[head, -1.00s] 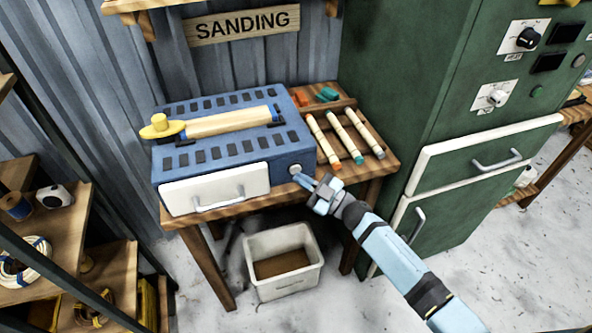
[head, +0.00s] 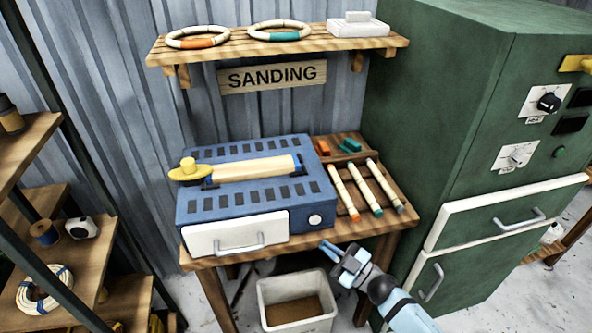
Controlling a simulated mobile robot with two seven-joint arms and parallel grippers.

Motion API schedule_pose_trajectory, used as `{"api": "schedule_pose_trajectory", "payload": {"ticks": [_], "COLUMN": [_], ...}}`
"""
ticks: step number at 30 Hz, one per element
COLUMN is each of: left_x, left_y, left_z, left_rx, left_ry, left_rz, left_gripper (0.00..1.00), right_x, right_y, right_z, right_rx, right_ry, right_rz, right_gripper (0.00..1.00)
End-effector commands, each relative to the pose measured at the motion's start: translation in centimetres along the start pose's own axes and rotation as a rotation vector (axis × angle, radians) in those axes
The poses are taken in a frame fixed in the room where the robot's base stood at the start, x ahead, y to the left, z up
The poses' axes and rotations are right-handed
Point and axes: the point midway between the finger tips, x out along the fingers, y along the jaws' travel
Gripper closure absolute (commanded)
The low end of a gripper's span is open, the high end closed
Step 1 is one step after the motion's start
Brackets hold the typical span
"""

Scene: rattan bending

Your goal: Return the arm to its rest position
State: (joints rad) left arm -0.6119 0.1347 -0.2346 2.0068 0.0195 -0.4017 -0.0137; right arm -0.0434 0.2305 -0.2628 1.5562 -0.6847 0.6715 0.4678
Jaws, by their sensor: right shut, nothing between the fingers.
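My right gripper (head: 333,250) is in the head view, in front of the front edge of the wooden bench (head: 368,228). Its fingers are shut with nothing between them. It is a little below and right of the round white button (head: 315,220) on the blue sanding machine (head: 240,205), apart from it. My light blue right arm comes in from the bottom right. My left gripper is not in view.
A white bin (head: 263,290) stands under the bench. A green cabinet (head: 420,130) with drawers is close on the right. Colour-tipped sticks (head: 368,186) lie on the bench. A wall shelf (head: 235,50) holds two rings. Another shelf (head: 25,150) is at left.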

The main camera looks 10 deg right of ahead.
Motion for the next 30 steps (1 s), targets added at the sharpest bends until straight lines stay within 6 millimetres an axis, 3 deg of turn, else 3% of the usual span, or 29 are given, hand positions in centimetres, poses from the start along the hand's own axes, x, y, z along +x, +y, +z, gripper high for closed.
{"api": "schedule_pose_trajectory", "payload": {"ticks": [5,8,14,18,21,25,30], "left_x": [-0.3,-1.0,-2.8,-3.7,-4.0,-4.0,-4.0], "left_y": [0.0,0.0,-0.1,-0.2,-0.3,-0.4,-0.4], "left_z": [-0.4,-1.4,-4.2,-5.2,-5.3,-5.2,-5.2], "left_rx": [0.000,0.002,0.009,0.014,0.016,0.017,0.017], "left_ry": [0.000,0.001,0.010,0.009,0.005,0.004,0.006], "left_rz": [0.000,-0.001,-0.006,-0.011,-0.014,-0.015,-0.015], "left_gripper": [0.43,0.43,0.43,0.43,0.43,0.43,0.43], "right_x": [-0.5,-2.1,-8.9,-13.8,-16.0,-17.4,-17.6], "right_y": [-0.1,-0.7,-4.0,-7.7,-9.8,-11.3,-11.5], "right_z": [-0.4,-1.2,-3.3,-5.2,-6.5,-7.4,-7.3], "right_rx": [0.014,0.061,0.251,0.396,0.473,0.523,0.530], "right_ry": [-0.028,-0.123,-0.505,-0.767,-0.889,-0.963,-0.972], "right_rz": [0.032,0.125,0.330,0.354,0.335,0.313,0.309], "right_gripper": [1.00,1.00,1.00,1.00,1.00,1.00,1.00]}}
